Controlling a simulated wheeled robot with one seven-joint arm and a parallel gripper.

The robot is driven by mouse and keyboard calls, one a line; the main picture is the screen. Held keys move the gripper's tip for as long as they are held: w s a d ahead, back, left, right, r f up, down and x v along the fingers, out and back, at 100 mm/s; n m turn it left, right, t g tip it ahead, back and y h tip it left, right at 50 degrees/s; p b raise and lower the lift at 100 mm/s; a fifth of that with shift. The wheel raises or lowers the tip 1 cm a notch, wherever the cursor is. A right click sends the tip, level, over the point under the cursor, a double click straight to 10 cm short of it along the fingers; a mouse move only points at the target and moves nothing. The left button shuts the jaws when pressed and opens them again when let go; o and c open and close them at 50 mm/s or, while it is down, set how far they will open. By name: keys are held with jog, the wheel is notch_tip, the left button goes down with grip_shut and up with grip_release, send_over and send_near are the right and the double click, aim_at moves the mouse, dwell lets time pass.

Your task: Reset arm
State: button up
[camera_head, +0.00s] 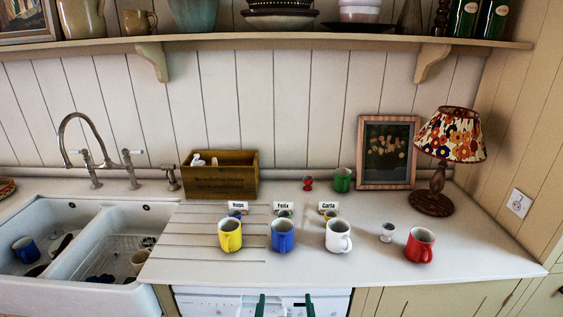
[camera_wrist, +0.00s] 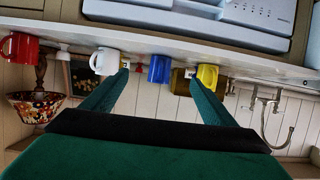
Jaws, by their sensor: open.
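My gripper (camera_head: 285,305) shows at the bottom edge of the head view as two green fingertips, in front of the counter's front edge. In the wrist view my gripper (camera_wrist: 159,77) is open, its green fingers wide apart with nothing held between them. The wrist picture is upside down. A yellow mug (camera_head: 230,235), a blue mug (camera_head: 282,236), a white mug (camera_head: 338,237) and a red mug (camera_head: 419,245) stand upright on the counter, beyond the fingers. Name cards for Hugo (camera_head: 237,204), Felix (camera_head: 283,205) and Carla (camera_head: 328,206) stand behind the first three mugs.
A white egg cup (camera_head: 387,232) stands between the white and red mugs. A lamp (camera_head: 435,195), a picture frame (camera_head: 387,152), a green mug (camera_head: 342,180) and a wooden box (camera_head: 219,177) are at the back. The sink (camera_head: 75,285) at left holds dishes. A dishwasher (camera_head: 200,303) sits below the counter.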

jog(key=s+f, duration=1.4)
jog(key=s, duration=0.2)
jog(key=s+t, duration=0.1)
jog(key=s, duration=1.8)
jog(key=shift+a+r+t, duration=0.4)
jog(key=shift+r, duration=0.05)
